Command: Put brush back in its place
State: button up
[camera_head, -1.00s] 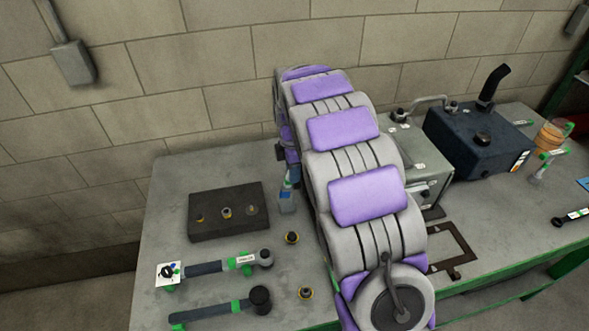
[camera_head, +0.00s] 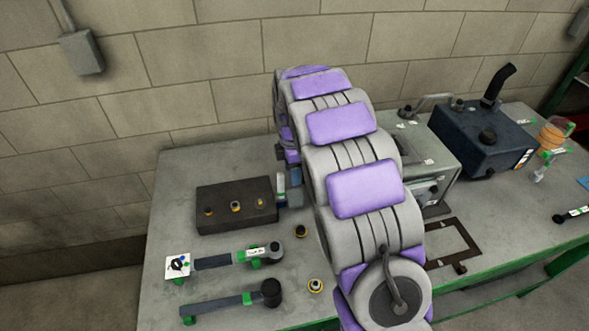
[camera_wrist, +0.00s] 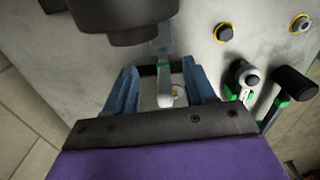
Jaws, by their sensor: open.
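My gripper (camera_wrist: 162,88) shows two blue fingers standing apart in the wrist view. A slim pale piece with a rounded end and a green band (camera_wrist: 164,82) lies between them; it may be the brush, but I cannot tell for sure. The fingers do not appear closed on it. In the head view my gripper (camera_head: 289,192) is low beside the right end of a dark block (camera_head: 215,221), partly hidden by my grey and purple arm. A small pale object with a green part (camera_head: 545,167) stands at the far right; I cannot tell what it is.
The dark block holds several brass-ringed fittings. A grey box (camera_head: 432,165) and dark blue tank (camera_head: 480,140) stand right of my arm.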

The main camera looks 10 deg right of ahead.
notch_tip(320, 180, up, 17)
jog(key=p, duration=0.4)
jog(key=s+d+r+m+g, duration=0.15)
jog(key=s+m, duration=0.85)
jog(key=s, duration=1.1)
jog(key=s+f+m, duration=0.3)
jog(key=s+m, duration=0.1)
jog(key=s, duration=0.6)
jog(key=s+f+m, duration=0.3)
jog(key=s+m, duration=0.1)
jog(key=s, duration=0.7)
jog(key=shift+s+a+m, duration=0.2)
jog(key=shift+a+m, duration=0.1)
jog(key=shift+a, duration=0.1)
jog(key=shift+c, duration=0.2)
